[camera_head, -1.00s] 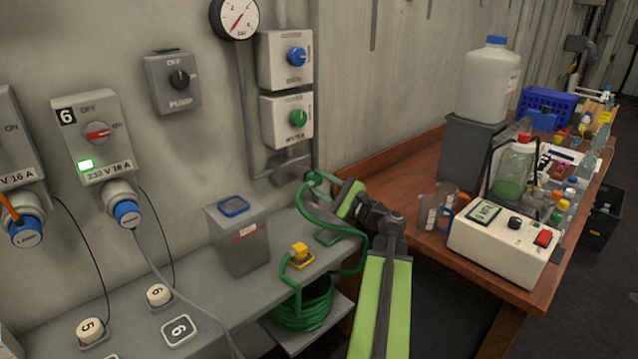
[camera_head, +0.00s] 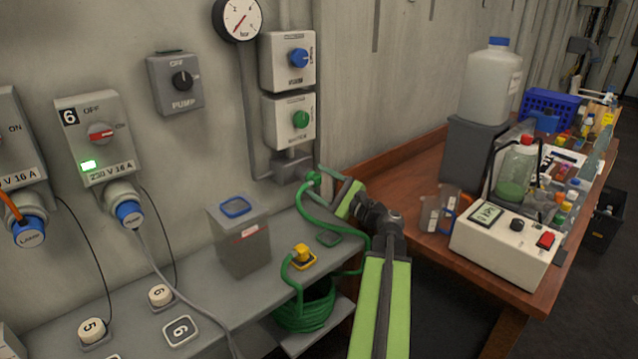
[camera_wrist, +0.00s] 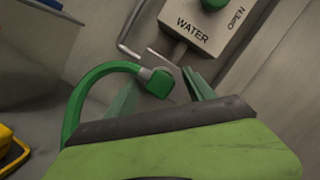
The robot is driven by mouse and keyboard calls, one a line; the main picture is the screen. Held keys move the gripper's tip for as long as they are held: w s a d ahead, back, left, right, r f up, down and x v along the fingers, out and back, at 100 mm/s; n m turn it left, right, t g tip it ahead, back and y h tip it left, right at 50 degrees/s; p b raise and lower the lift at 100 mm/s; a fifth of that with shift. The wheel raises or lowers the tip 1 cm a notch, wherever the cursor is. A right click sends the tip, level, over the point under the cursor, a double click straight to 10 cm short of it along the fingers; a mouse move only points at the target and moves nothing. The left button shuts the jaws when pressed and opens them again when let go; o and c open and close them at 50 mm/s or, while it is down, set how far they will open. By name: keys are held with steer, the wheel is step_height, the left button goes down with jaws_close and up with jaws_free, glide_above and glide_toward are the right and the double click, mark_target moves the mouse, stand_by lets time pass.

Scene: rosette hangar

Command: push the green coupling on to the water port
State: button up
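The green coupling (camera_head: 313,179) is at the lower right of the grey water port block (camera_head: 292,168), below the box with the green knob. In the wrist view the coupling (camera_wrist: 160,83) meets the grey port block (camera_wrist: 165,63), its green hose curving away to the left. I cannot tell how far it is seated. My gripper (camera_wrist: 161,78) has one finger on each side of the coupling. A gap shows between the coupling and the right finger, so the gripper looks open. In the head view my gripper (camera_head: 335,183) reaches in from the right; its fingertips are hard to make out.
The hose hangs to a coil (camera_head: 305,308) under the grey shelf. A grey bin (camera_head: 243,250) and a yellow fitting (camera_head: 302,257) stand left of my arm. A wooden bench (camera_head: 430,255) with beakers and a white instrument (camera_head: 505,243) lies close on the right.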

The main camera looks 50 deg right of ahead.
steer(key=shift+s, duration=0.1)
steer(key=b+v, duration=0.3)
steer(key=v, duration=1.4)
steer(key=shift+s, duration=0.15)
steer(key=shift+d+f, duration=0.1)
